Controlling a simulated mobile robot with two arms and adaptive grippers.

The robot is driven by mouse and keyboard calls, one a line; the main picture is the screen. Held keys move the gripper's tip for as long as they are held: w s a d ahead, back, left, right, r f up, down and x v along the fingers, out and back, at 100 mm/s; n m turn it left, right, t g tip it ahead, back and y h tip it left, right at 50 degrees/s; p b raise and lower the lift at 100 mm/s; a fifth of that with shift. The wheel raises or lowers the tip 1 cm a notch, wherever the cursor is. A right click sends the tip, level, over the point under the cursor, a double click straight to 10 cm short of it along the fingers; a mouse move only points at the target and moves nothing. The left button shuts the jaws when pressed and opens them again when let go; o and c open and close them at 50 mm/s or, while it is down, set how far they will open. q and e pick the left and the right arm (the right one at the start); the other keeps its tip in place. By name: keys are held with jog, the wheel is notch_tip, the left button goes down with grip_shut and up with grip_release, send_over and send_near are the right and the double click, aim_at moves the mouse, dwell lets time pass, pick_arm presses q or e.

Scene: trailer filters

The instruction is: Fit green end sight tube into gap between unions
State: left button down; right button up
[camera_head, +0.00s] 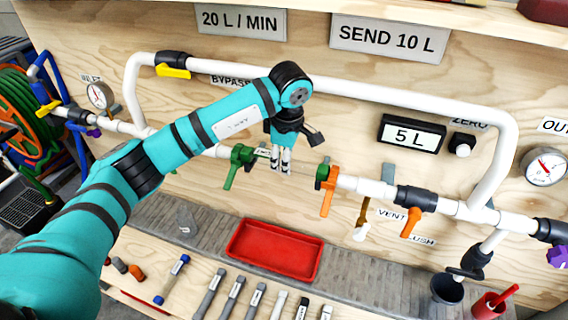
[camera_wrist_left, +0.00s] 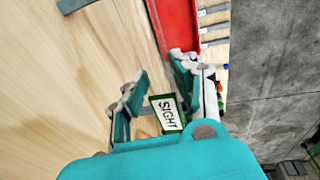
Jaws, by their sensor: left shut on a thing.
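My left gripper (camera_head: 281,166) points down in front of the board, in the pipe gap between the two unions. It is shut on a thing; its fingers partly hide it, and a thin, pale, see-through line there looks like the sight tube. Whether its ends sit in the unions cannot be told. The left union (camera_head: 240,160) has a green handle. The right union (camera_head: 325,178) has a green part and an orange handle. In the left wrist view, a green-edged SIGHT label (camera_wrist_left: 167,113) shows between the fingers. My right gripper is not in view.
An empty red tray (camera_head: 275,251) lies below the gap. Several labelled pieces lie on the bench front, with a blue-ended one (camera_head: 172,279) at left. A white bypass pipe (camera_head: 400,98) arches above. Orange-handled valve (camera_head: 411,222) and gauges flank the line.

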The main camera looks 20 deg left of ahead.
pick_arm(q)
jog(key=shift+w+f, duration=0.1)
jog(key=shift+f, duration=0.5)
jog(key=shift+f, duration=0.1)
jog(key=c, duration=1)
grip_release()
